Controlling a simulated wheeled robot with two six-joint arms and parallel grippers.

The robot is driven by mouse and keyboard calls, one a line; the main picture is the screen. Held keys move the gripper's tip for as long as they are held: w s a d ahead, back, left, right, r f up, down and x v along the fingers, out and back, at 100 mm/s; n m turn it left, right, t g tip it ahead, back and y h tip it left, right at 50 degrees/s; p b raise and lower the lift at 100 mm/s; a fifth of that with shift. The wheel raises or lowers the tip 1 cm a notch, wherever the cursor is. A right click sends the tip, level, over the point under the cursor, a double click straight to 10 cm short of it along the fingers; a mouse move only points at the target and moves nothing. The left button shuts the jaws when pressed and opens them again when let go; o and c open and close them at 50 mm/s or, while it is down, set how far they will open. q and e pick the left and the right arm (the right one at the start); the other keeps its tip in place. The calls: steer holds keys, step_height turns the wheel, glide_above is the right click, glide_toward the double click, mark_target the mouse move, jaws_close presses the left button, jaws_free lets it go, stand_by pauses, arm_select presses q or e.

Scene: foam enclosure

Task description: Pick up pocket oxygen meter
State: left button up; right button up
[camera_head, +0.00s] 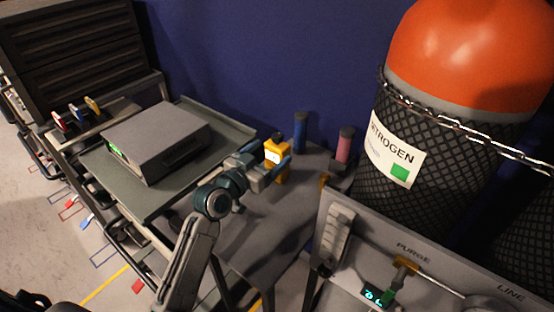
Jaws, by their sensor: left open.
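The pocket oxygen meter looks to be the small yellow device (271,153) with a pale display, standing upright on the dark grey table near the picture's middle. My left gripper (276,164) is at the meter, with its fingers open around or beside it. Part of the meter's lower body is hidden by the fingers. I cannot tell whether the fingers touch it. My right gripper is not seen.
A blue cylinder (300,132) and a pink cylinder (344,146) stand close behind the meter. A grey box (157,140) sits on a tray at left. A nitrogen tank (415,150) and purge panel (345,215) bound the right side.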

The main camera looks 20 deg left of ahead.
arm_select(q)
steer(key=x, duration=0.4)
steer(key=shift+r+p, duration=0.1)
steer(key=shift+p, duration=0.2)
steer(key=c, duration=1.6)
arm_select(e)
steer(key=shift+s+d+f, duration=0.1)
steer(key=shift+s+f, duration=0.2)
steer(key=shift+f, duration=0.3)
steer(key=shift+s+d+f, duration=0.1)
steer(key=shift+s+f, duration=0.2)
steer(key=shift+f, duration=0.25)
